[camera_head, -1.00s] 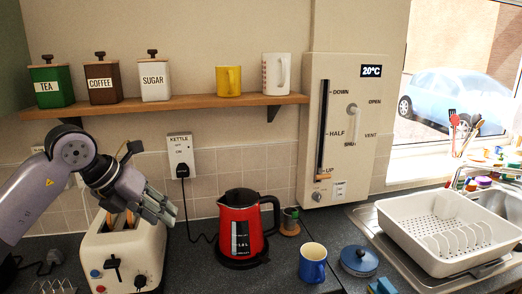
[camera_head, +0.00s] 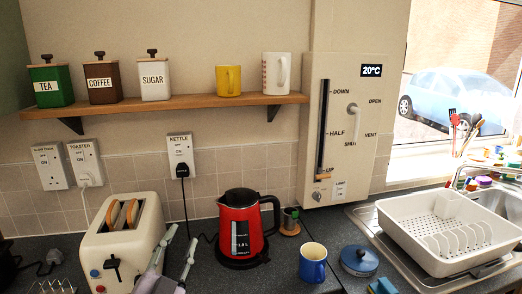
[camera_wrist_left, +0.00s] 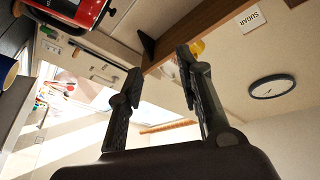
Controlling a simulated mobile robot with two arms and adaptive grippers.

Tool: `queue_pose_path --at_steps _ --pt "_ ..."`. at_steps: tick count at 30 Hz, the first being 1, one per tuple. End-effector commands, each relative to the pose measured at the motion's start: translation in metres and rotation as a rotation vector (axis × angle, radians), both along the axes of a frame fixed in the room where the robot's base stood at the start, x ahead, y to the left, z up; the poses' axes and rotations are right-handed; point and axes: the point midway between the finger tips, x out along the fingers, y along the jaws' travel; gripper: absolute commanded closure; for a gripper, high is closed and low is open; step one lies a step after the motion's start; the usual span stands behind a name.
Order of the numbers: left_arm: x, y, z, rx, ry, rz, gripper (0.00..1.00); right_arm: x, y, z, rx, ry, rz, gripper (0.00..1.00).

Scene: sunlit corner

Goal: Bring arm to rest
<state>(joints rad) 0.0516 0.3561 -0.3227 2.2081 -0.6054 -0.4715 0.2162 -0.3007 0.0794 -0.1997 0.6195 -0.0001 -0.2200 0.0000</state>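My left gripper (camera_head: 181,240) is low in the head view, just right of the toaster and in front of the counter. Its two fingers point up and stand apart with nothing between them. In the left wrist view the open fingers (camera_wrist_left: 160,68) also show a clear gap. Only the gripper end of my left arm shows in the head view, at the lower edge; the rest is out of frame. My right gripper is in neither view.
The cream toaster (camera_head: 128,245) holds two slices of toast (camera_head: 123,214). A red kettle (camera_head: 240,228), a blue mug (camera_head: 312,263) and a round blue-lidded pot (camera_head: 359,260) stand to the right. A shelf (camera_head: 170,104) runs above. A white dish rack (camera_head: 435,228) sits by the sink.

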Motion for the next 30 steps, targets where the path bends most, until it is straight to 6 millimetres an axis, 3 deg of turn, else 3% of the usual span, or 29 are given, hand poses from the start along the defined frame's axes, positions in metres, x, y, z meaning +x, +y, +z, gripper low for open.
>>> queue_pose_path --at_steps 1,6,9,12,18,23,30 --pt "-0.009 0.015 -0.037 -0.067 0.134 0.058 0.67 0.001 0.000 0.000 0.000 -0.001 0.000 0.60" --pt "-0.062 0.047 -0.150 -0.222 0.576 0.217 0.67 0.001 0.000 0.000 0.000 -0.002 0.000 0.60" --pt "-0.108 0.053 -0.205 -0.278 0.816 0.276 0.67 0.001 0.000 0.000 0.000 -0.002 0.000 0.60" --pt "-0.154 0.052 -0.243 -0.315 1.017 0.310 0.67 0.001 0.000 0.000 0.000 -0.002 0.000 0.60" --pt "-0.233 0.044 -0.286 -0.354 1.320 0.339 0.67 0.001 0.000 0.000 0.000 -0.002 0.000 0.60" --pt "-0.291 0.036 -0.303 -0.371 1.527 0.342 0.67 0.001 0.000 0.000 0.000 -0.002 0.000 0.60" --pt "-0.276 0.034 -0.368 -0.360 1.549 0.347 0.67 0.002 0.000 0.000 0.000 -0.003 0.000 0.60"
